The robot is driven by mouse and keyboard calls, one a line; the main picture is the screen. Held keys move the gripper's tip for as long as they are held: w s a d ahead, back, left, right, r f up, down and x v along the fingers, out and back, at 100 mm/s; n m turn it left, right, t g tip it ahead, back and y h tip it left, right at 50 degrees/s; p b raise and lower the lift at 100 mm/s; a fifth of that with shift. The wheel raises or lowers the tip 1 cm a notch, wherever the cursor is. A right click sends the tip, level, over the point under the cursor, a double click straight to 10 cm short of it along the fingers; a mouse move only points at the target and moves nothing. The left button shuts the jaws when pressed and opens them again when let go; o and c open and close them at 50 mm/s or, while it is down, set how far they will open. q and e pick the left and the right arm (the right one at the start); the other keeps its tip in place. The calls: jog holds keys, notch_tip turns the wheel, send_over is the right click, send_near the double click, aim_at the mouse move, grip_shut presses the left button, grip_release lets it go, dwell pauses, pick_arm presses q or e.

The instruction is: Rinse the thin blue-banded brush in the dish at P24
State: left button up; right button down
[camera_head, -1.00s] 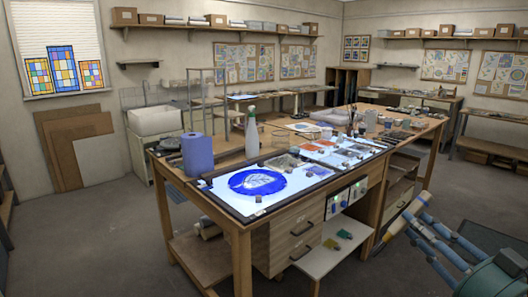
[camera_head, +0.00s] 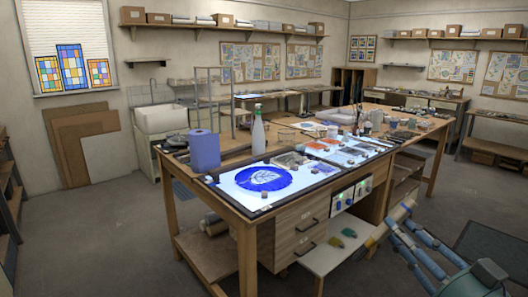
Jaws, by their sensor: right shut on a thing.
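My right gripper (camera_head: 393,226) shows at the lower right, in front of the worktable's right side and apart from it. Its blue fingers are shut on a tan stick-like thing (camera_head: 402,212), which is tilted. I cannot make out a blue band or bristles on it, so I cannot tell whether it is the brush. Several thin upright things, perhaps brushes (camera_head: 359,114), stand at the far part of the worktable. Small dishes and pots (camera_head: 393,123) sit near there. No P24 label is readable, so I cannot tell which dish is meant. My left gripper is out of view.
A shelf (camera_head: 325,255) juts out below. The floor (camera_head: 100,235) at the left is clear.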

pick_arm(q)
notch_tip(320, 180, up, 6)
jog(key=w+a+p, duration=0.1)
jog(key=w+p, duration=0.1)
jog(key=p, duration=0.4)
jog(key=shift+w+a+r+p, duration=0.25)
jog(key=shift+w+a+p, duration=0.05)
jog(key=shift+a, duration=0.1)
pick_arm(e)
notch_tip(320, 180, up, 11)
jog(key=shift+f, duration=0.1)
